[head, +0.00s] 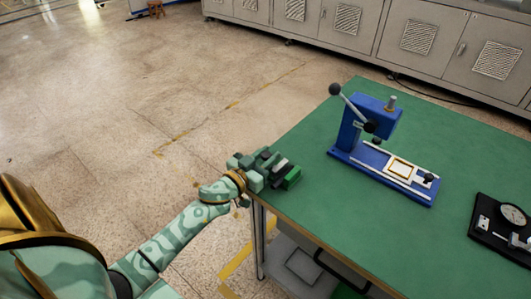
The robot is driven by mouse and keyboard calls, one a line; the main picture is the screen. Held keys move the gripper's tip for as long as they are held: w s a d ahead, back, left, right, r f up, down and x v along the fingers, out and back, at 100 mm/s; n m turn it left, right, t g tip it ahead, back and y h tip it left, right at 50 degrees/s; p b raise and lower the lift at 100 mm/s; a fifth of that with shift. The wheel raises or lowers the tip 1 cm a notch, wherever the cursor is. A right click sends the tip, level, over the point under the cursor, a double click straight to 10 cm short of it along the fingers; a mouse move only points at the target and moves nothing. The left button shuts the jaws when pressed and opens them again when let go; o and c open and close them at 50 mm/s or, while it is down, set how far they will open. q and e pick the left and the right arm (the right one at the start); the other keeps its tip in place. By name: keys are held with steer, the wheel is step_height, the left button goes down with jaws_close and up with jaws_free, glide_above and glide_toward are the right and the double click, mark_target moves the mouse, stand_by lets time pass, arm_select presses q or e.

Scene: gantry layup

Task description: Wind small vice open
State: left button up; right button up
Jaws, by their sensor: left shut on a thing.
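The small vice (291,178) is a dark green and grey block at the near left corner of the green table. My left gripper (266,170) reaches in from the left at that corner and is shut on a part of the vice on its left side. The fingers cover the part that they hold, most likely the handle. The gap between the vice jaws is too small and too hidden to tell. My right gripper is not in view.
A blue press (372,130) with a lever stands on the green table (335,215) behind the vice. A dial gauge on a black base (508,222) lies at the right edge. The tabletop between them is clear. Grey cabinets (350,30) line the back.

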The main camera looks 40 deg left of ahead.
arm_select(q)
steer(key=o, duration=0.7)
steer(key=s+p, duration=0.1)
steer(key=s, duration=0.4)
steer(key=s+a, duration=0.1)
steer(key=s, duration=0.5)
steer(key=s+p, duration=0.1)
steer(key=s, duration=0.4)
steer(key=shift+s+a+p, duration=0.2)
steer(key=shift+a+p, duration=0.1)
